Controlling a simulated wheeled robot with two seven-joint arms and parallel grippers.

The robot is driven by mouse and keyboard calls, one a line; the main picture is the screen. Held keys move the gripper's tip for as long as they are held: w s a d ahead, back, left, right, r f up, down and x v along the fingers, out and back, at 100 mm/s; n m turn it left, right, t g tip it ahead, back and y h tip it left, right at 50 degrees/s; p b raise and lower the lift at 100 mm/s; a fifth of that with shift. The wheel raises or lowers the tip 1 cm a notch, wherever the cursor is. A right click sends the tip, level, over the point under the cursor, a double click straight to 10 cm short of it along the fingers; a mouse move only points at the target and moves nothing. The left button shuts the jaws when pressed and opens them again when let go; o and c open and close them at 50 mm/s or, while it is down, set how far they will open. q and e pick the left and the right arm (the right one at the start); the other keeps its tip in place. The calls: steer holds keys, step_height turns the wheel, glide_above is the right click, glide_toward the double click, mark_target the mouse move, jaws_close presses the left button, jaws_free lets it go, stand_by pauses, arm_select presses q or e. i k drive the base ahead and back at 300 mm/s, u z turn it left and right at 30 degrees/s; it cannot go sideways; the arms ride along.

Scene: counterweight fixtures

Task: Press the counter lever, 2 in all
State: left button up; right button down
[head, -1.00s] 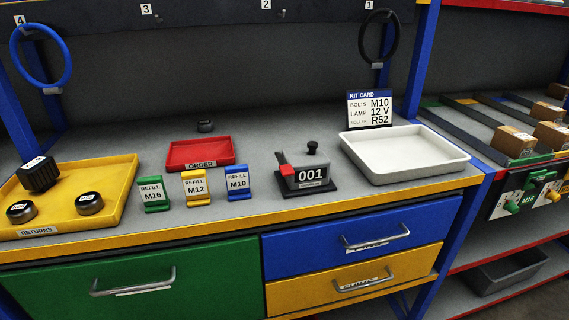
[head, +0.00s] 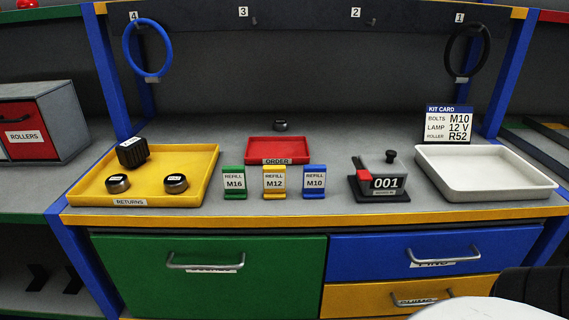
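The counter (head: 386,182) is a grey box on a dark base plate near the bench front, between the blue refill stand and the white tray. Its display reads 001. A red block (head: 364,176) sits at its left side, and a black knob (head: 390,157) stands up on top at the back. I cannot tell for sure which of these is the lever. Nothing touches the counter. Neither gripper is in view. A white and black part, probably of my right arm, shows at the bottom right corner.
Beside the counter stand a white tray (head: 480,191), a kit card (head: 449,125), and green, yellow and blue refill stands (head: 314,182). A red order tray (head: 277,158) and a yellow returns tray (head: 199,190) with several dark parts lie further left. Drawers with handles are below.

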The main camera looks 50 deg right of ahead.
mark_target(364, 175)
steer(key=u, duration=0.2)
steer(key=k, duration=0.9)
steer(key=z, duration=1.1)
steer(key=i, duration=0.5)
steer(key=z, duration=0.05)
